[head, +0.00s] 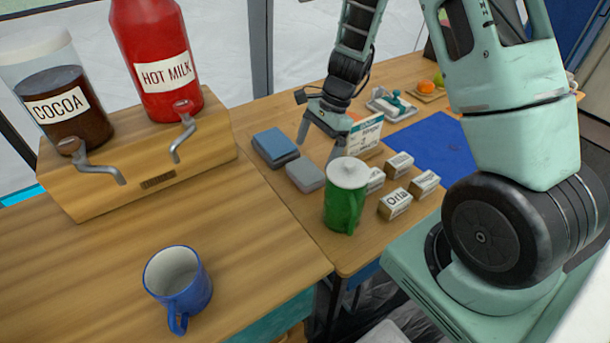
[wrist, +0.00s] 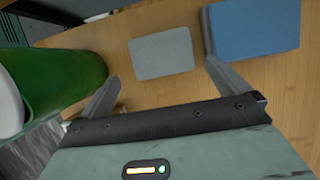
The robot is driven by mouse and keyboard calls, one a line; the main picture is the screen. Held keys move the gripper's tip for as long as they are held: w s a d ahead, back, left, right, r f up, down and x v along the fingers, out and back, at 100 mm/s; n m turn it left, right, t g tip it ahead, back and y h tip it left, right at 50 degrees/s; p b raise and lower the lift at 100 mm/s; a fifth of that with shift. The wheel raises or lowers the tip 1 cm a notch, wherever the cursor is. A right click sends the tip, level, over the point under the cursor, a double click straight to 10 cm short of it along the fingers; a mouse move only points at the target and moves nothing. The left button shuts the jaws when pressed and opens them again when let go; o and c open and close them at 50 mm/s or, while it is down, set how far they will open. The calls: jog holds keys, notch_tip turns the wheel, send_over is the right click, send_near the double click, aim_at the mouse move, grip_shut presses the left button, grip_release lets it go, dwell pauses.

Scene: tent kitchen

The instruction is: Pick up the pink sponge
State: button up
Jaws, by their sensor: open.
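No pink sponge shows in either view. A flat grey sponge-like block (head: 305,174) lies on the wooden table, and a larger blue block (head: 274,147) lies next to it. My gripper (head: 318,148) is open and empty above the table, near these blocks. In the wrist view, the grey block (wrist: 161,54) lies beyond and between the open fingers (wrist: 160,78). The blue block (wrist: 254,35) is to the right, partly past the right finger. I cannot tell the exact height of the fingers.
A green lidded mug (head: 345,200) stands close to the grey block; it fills the left of the wrist view (wrist: 60,80). Several small labelled boxes (head: 395,204), a sign card (head: 367,135) and a blue mat (head: 435,148) are to the right. A blue mug (head: 180,282) stands at front left.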

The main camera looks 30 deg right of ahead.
aim_at(305, 170)
jog(key=shift+x, duration=2.75)
jog(key=shift+w+a+r, duration=0.15)
jog(key=shift+a, duration=0.05)
jog(key=c, duration=0.9)
jog(key=shift+o, duration=0.2)
notch_tip(305, 170, up, 10)
jog(key=p, duration=0.1)
jog(key=shift+o, duration=0.7)
